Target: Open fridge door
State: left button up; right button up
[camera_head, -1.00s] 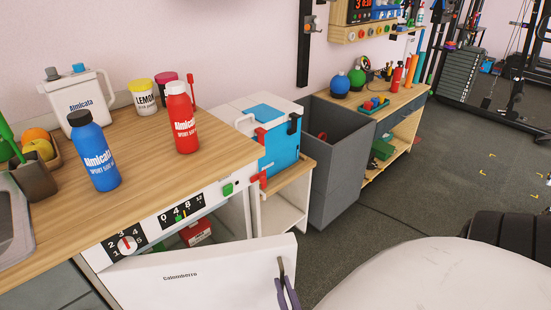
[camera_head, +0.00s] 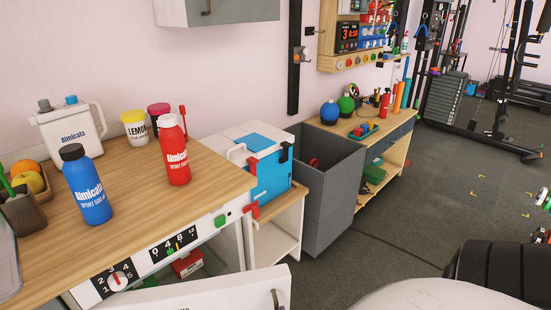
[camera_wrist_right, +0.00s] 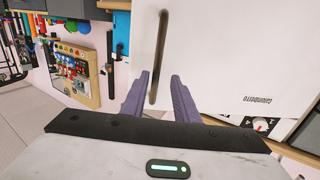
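The white fridge door (camera_head: 235,288) stands swung out from the cabinet under the wooden counter, at the bottom of the head view. A red box (camera_head: 187,264) shows in the opening behind it. The door's dark handle (camera_head: 275,299) is partly cut off by the frame edge. The door (camera_wrist_right: 215,50) and its long handle (camera_wrist_right: 160,55) fill much of the right wrist view. My right gripper (camera_wrist_right: 160,82) has its two purple fingers apart, with the lower handle between or just beyond the tips. Contact is unclear. My left gripper is not in view.
The counter (camera_head: 130,200) holds a blue bottle (camera_head: 87,188), a red bottle (camera_head: 174,152), a white jug and tubs. A blue-and-white cooler (camera_head: 265,165) and grey bin (camera_head: 335,180) stand to the right. Floor is open at right.

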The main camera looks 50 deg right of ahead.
aim_at(275, 302)
notch_tip(275, 302, up, 7)
jog(key=p, duration=0.5)
jog(key=shift+r, duration=0.2)
jog(key=shift+a+r, duration=0.1)
jog(key=shift+r, duration=0.75)
